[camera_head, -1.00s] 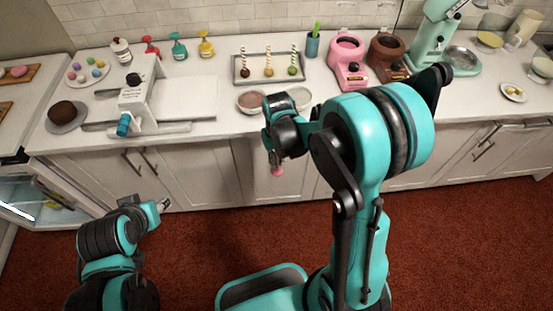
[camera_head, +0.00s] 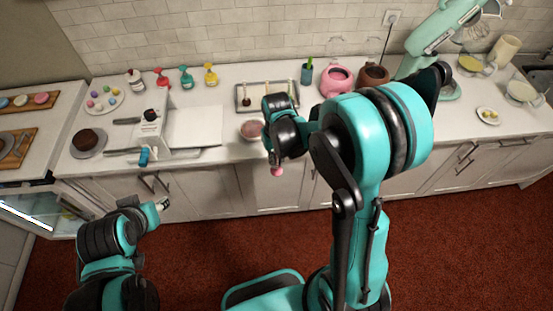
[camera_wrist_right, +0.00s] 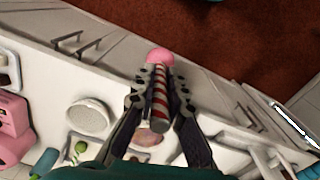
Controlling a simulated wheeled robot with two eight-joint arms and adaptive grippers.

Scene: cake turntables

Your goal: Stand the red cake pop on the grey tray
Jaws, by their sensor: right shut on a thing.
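My right gripper (camera_head: 277,161) is shut on the striped stick of a cake pop, in front of the counter and below its top. The pop's pinkish-red ball (camera_head: 277,171) points down in the head view. The right wrist view shows the ball (camera_wrist_right: 160,57) beyond the fingertips and the red-and-white stick (camera_wrist_right: 159,100) between the fingers. The grey tray (camera_head: 256,91) lies on the counter, with other pops standing on it; my right arm hides part of it. My left gripper (camera_head: 163,204) is low at the left, away from the counter; its jaws are too small to read.
A white machine (camera_head: 150,122) stands left of the tray. A bowl (camera_head: 252,129) sits before the tray. Pink (camera_head: 335,80) and brown (camera_head: 367,78) appliances and a green cup (camera_head: 306,74) are to its right. The cabinet fronts (camera_head: 205,195) drop below the counter edge.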

